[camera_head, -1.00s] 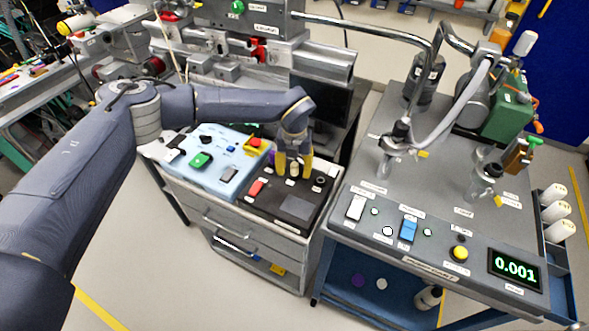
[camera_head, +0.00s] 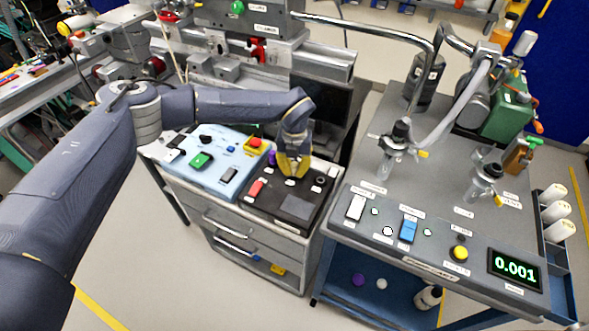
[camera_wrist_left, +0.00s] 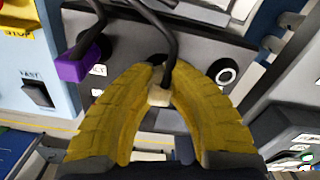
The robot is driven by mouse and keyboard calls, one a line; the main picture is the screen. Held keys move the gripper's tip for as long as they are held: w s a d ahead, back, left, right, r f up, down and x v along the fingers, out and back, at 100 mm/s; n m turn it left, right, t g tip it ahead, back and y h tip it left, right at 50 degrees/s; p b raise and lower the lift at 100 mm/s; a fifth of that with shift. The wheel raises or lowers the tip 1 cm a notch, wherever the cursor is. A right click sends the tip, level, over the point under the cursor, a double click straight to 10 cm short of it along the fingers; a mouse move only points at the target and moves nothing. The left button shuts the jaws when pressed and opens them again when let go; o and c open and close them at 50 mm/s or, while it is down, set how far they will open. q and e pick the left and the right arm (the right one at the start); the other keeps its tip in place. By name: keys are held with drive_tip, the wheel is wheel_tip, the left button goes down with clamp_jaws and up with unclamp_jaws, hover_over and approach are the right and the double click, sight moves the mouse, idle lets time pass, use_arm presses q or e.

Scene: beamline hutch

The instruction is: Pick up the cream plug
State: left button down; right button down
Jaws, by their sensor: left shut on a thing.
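The cream plug (camera_wrist_left: 158,97) is small and pale, with a black cable running up from it in the left wrist view. My left gripper (camera_wrist_left: 160,88), with two curved yellow fingers, is shut on it. In the head view my left gripper (camera_head: 292,172) is over the back of a dark panel (camera_head: 305,208), and its fingers hide the plug. I cannot tell whether the plug is clear of the panel. My right gripper is not in view.
A purple plug (camera_wrist_left: 80,68) with its own cable stands left of my fingers. A light blue panel (camera_head: 208,175) with switches adjoins on the left. A grey bench (camera_head: 400,195) with glassware stands to the right.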

sight(294, 164)
use_arm(q)
drive_tip(key=shift+r, duration=0.15)
wheel_tip(294, 164, up, 20)
idle(0.8)
idle(0.4)
